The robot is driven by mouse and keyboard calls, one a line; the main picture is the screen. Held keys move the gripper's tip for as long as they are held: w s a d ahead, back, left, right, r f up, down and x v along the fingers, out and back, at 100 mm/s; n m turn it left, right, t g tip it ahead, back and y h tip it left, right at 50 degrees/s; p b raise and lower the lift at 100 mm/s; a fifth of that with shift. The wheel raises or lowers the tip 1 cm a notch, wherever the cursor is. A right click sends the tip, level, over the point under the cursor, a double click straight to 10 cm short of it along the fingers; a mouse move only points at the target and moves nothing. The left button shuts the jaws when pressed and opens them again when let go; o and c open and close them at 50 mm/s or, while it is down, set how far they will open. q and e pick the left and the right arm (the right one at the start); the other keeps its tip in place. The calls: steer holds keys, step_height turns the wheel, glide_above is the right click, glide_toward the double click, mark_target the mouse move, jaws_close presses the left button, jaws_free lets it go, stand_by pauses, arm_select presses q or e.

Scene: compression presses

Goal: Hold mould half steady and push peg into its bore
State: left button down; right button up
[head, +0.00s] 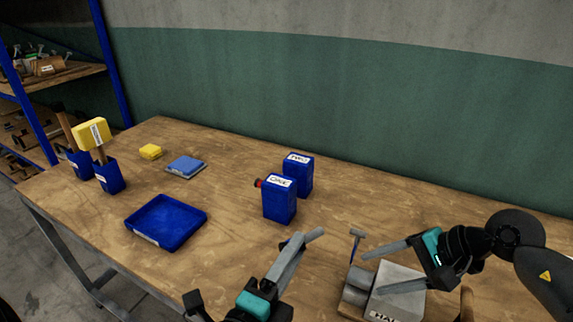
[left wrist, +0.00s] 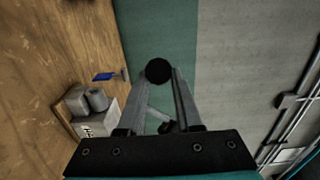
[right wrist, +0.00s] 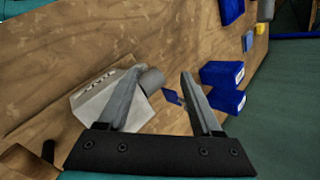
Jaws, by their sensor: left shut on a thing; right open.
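The mould half (head: 398,285) is a grey block with a partly visible label on its front, at the front right of the table. Grey rounded parts stand at its left side; its bore opening is not clear to me. It also shows in the left wrist view (left wrist: 92,122) and the right wrist view (right wrist: 98,102). My left gripper (head: 298,240) is shut on a grey peg (head: 315,235), left of the block and apart from it. The peg's dark round end shows in the left wrist view (left wrist: 158,71). My right gripper (head: 374,271) is open, its fingers at the block; contact is unclear.
A T-shaped tool (head: 355,243) stands just behind the mould half. Two blue containers (head: 279,203) (head: 299,173) stand mid-table. A blue tray (head: 137,236), a blue pad (head: 186,166), a yellow block (head: 150,152) and holders with tools (head: 109,177) are at left.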

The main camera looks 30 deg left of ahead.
mark_target(471, 310)
steer(key=d+h, duration=0.1)
steer(key=d, duration=0.1)
steer(key=w+d+f+n+h, duration=0.1)
steer(key=d, duration=0.2)
steer(key=w+d+n+h, duration=0.1)
steer(key=d, duration=0.1)
steer(key=shift+w+d+f+h, duration=0.1)
steer(key=shift+d+f+h, duration=0.15)
steer(key=shift+f+h, duration=0.15)
steer(key=d+h, duration=0.1)
steer(key=d, duration=0.2)
steer(key=w+d+n+h, duration=0.1)
steer(key=d+h, duration=0.1)
steer(key=d, duration=0.1)
steer(key=d+h, duration=0.1)
steer(key=d, duration=0.2)
steer(key=shift+w+d+r+h, duration=0.3)
steer(key=shift+w+d+r, duration=0.05)
steer(key=shift+w+d, duration=0.05)
steer(key=shift+d+f, duration=0.1)
steer(key=shift+f, duration=0.1)
step_height(471, 310, down, 11)
steer(key=b, duration=0.7)
steer(key=shift+f, duration=0.2)
jaws_close()
